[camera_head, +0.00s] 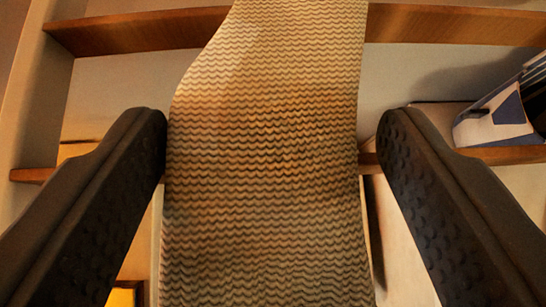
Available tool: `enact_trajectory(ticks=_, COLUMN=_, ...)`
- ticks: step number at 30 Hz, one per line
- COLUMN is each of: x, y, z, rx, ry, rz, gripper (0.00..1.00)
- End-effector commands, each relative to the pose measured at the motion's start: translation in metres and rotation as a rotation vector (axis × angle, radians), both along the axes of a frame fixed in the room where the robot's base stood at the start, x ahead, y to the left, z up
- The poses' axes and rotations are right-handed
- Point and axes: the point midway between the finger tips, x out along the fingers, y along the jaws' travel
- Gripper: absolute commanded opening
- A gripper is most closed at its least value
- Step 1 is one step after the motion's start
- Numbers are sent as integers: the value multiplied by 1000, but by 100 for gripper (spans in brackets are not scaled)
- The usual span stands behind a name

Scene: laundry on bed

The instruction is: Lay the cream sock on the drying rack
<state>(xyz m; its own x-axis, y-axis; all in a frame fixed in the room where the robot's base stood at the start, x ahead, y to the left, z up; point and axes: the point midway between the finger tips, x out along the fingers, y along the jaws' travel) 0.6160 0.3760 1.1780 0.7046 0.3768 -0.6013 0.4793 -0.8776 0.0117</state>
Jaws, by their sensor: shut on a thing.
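The cream sock (265,220) is a ribbed, knitted strip that fills the middle of the view, from the top edge to the bottom. My gripper (272,125) has its two black, textured fingers on either side of the sock and is shut on it. The left finger lies close against the sock's edge; a narrow gap shows by the right fingertip. Wooden bars with a pale upright, which look like the drying rack (140,32), are behind the sock. The sock hides the middle of the bars, and I cannot tell whether it touches them.
A blue and white object (500,112) stands at the right, partly cut off by the picture edge. A second wooden bar (32,175) runs lower behind my fingers. Pale surfaces show between the bars. A small bright orange patch is at the bottom left.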

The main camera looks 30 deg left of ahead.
Motion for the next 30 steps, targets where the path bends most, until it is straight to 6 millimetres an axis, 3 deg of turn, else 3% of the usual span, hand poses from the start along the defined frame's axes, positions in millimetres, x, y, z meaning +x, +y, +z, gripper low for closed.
enact_trajectory(ticks=1, x=0, y=0, z=-1, rx=1, ry=0, rz=-1, gripper=70)
enact_trajectory(ticks=3, x=0, y=0, z=-1, rx=0, ry=0, rz=0, gripper=86)
enact_trajectory(ticks=17, x=-4, y=-3, z=6, rx=1, ry=-1, rz=-1, gripper=86)
enact_trajectory(ticks=30, x=-45, y=-24, z=40, rx=3, ry=-2, rz=0, gripper=86)
